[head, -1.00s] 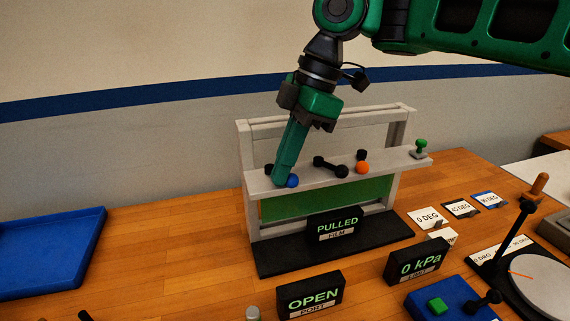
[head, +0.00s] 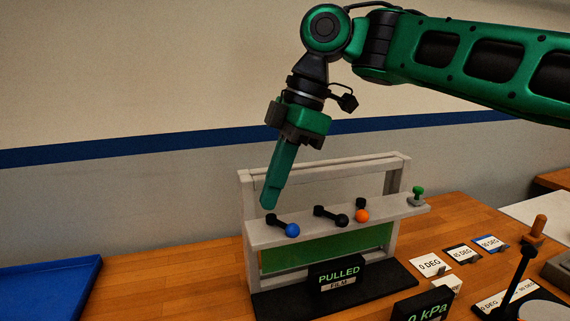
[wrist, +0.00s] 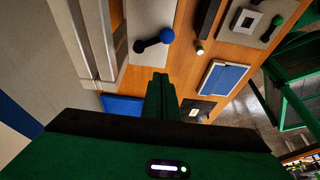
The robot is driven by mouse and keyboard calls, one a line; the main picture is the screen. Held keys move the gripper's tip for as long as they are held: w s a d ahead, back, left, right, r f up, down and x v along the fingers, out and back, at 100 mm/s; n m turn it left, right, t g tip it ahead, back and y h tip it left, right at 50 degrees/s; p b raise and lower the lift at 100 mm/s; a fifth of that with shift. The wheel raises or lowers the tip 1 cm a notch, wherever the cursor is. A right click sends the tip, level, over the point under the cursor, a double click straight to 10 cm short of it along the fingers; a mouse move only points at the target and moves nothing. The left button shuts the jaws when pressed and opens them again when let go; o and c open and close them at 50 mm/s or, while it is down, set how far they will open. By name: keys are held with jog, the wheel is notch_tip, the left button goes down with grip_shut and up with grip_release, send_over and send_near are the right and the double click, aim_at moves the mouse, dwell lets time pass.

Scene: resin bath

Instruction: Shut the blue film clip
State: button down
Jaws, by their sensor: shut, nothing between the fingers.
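The blue film clip is a short black lever with a blue ball knob (head: 292,230) on the left part of the pale clip bar (head: 385,210). In the head view its lever runs from the black pivot at the left to the knob at the right and slightly nearer. The wrist view shows the knob (wrist: 168,36) and the pivot to its left. My gripper (head: 268,205) is shut and empty, pointing down. In the head view its tips appear just above the pivot. In the wrist view the tips (wrist: 160,78) show apart from the lever.
A black-knobbed lever (head: 341,220) and an orange-knobbed lever (head: 362,216) sit farther right on the bar, with a green knob (head: 417,190) at its end. A pale frame stands behind. A blue tray (head: 50,285) lies left.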

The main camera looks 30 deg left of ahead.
jog(key=shift+v, duration=2.45)
jog(key=w+d+f+m+t+h, duration=0.1)
jog(key=w+d+f+m, duration=0.4)
jog(key=d, duration=0.8)
jog(key=w+d+f+m+t, duration=0.1)
jog(key=w+d+f+m, duration=0.25)
jog(key=d+m, duration=0.7)
jog(key=w+d+f+m+t+h, duration=0.1)
jog(key=w+d+f+m, duration=0.3)
jog(key=d, duration=1.1)
jog(key=s+d+f+m, duration=0.3)
jog(key=s+d+m, duration=0.1)
jog(key=d, duration=0.5)
jog(key=s+d+f+m, duration=0.4)
jog(key=s+d, duration=0.1)
jog(key=d, duration=0.5)
jog(key=s+d+f+m, duration=0.3)
jog(key=s+d, duration=0.1)
jog(key=s, duration=0.2)
jog(key=s+d+f+m, duration=0.3)
jog(key=s+d+f, duration=0.1)
jog(key=s, duration=0.3)
jog(key=shift+s+d, duration=0.3)
jog(key=shift+d, duration=0.25)
jog(key=shift+w+m, duration=0.15)
jog(key=shift+m, duration=0.1)
